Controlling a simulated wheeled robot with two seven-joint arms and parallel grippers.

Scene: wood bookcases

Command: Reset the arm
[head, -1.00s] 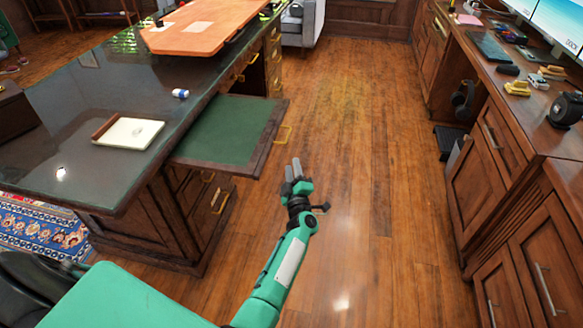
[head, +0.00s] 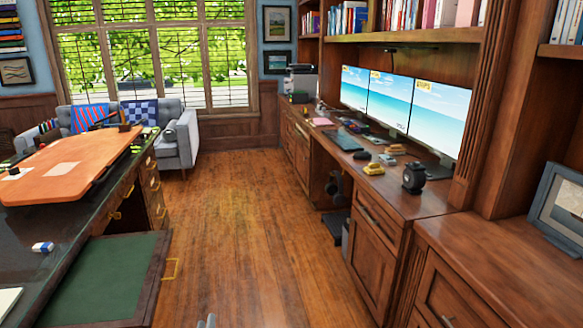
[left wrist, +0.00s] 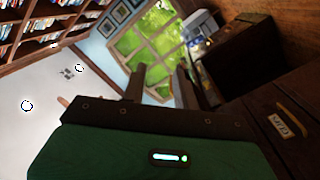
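My left gripper shows only as a grey fingertip (head: 207,321) at the bottom edge of the head view, over the wood floor. In the left wrist view the left gripper (left wrist: 159,80) has its two dark fingers apart, with a gap between them and nothing held. The rest of the left arm is outside the head view. My right arm and gripper are in neither view.
A desk with an open green-topped pull-out (head: 105,280) stands at left. A wood counter (head: 400,198) with monitors (head: 403,100) runs along the right. The floor aisle (head: 240,210) between them is clear, leading to a grey sofa (head: 182,145).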

